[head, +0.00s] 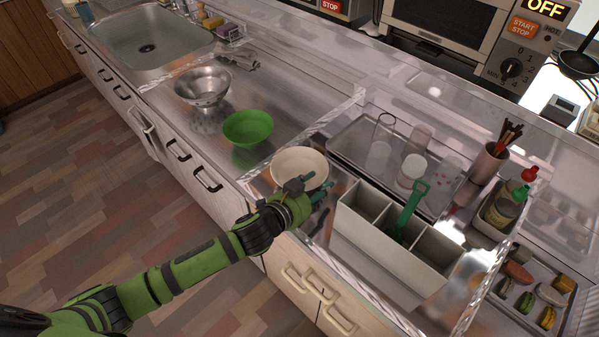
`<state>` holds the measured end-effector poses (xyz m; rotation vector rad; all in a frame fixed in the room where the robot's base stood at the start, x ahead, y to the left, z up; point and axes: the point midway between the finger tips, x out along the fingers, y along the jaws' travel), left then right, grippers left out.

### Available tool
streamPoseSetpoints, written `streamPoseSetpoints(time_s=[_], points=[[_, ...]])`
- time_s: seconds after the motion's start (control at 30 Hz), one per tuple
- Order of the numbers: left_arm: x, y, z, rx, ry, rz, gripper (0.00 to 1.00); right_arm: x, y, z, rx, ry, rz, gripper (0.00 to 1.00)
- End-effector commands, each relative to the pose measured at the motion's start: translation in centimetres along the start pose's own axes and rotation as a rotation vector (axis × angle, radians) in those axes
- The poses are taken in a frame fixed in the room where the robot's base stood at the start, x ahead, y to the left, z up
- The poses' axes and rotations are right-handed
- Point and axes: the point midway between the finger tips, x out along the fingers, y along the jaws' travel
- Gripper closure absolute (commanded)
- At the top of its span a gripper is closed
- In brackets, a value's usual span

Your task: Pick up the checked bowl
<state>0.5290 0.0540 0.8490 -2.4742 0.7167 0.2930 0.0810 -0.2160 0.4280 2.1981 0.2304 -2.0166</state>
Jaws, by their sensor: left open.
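A cream-white bowl (299,163) stands upright on the metal counter, near the middle of the view. No check pattern can be made out on it at this size. My left gripper (309,187) is open at the near right side of this bowl, its fingers close to the rim and covering part of it. I cannot tell whether they touch it. A plain green bowl (248,127) stands to the left of it, and a shiny metal bowl (203,86) is farther left. My right gripper is not in view.
A white divided box (385,235) with a green-handled tool (411,205) stands right of the gripper. Behind it is a metal tray (350,137) with glasses. Bottles and a tray of macarons are at the right. A sink (150,40) is at the far left.

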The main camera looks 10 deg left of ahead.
Motion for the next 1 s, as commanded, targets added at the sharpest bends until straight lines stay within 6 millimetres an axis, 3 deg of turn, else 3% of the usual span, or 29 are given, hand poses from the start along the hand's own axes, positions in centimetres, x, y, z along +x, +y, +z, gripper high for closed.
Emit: streamPoseSetpoints(time_s=[0.17, 0.27, 0.3, 0.77, 1.0], points=[[0.0, 0.0, 0.0, 0.0, 0.001, 0.0, 0.52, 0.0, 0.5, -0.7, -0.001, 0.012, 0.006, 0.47], [0.0, 0.0, 0.0, 0.0, 0.0, 0.0, 0.92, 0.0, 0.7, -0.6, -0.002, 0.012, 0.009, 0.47], [0.0, 0.0, 0.0, 0.0, 0.0, 0.0, 1.0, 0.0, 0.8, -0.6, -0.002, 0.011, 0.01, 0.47], [-0.1, -0.1, -0.2, -0.001, -0.002, 0.0, 1.0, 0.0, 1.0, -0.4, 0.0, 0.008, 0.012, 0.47], [-1.5, -2.1, -3.8, 0.002, 0.006, -0.003, 1.0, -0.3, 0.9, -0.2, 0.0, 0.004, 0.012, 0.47]])
